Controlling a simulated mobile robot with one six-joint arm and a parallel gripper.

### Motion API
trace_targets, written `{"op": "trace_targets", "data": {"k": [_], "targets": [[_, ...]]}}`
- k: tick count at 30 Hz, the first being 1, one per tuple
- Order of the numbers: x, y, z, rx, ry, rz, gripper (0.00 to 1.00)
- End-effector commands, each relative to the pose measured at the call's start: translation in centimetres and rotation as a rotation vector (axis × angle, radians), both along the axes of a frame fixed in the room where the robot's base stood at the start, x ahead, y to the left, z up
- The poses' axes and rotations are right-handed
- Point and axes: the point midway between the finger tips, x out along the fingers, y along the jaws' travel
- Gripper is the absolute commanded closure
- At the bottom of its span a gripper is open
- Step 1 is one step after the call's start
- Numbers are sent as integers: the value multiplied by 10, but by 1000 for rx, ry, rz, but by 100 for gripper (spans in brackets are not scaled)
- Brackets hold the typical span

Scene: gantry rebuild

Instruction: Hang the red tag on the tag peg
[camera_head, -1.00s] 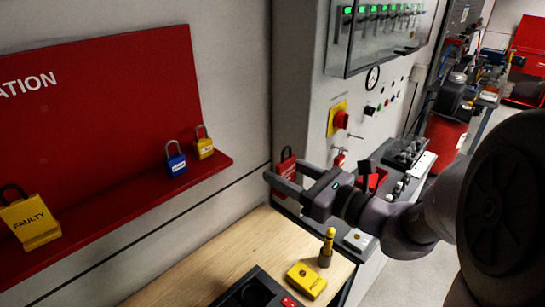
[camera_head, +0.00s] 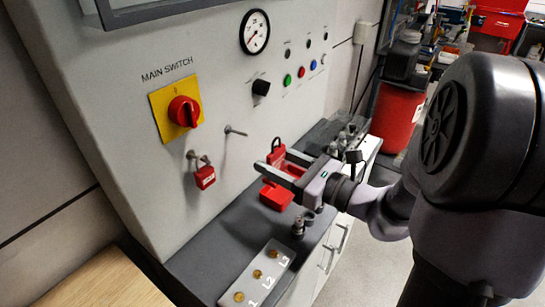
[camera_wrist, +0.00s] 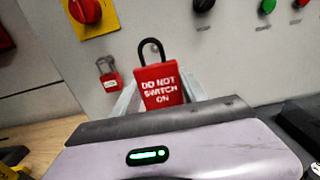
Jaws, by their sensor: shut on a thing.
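The red tag (camera_head: 276,194) has a black loop at its top and white lettering. In the wrist view the tag (camera_wrist: 161,86) reads "DO NOT SWITCH ON" and hangs upright between the fingers, its loop above them. My gripper (camera_head: 267,164) is shut on the tag and holds it in front of the grey panel. The tag peg (camera_head: 236,131), a thin metal pin, sticks out bare from the panel, left of the tag and slightly higher in the head view. The tag and peg are apart.
Left of the peg are the red and yellow main switch (camera_head: 183,111) and a red padlock (camera_head: 205,177) on a hasp. A black knob (camera_head: 261,87) sits above the peg. Below lie a dark ledge and a plate marked L2, L3 (camera_head: 258,274) with a post beside it.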

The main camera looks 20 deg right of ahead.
Motion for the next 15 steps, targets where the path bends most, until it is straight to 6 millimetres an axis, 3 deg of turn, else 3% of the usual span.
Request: {"op": "trace_targets", "data": {"k": [15], "targets": [[29,19,-4,0,0,1,92]]}}
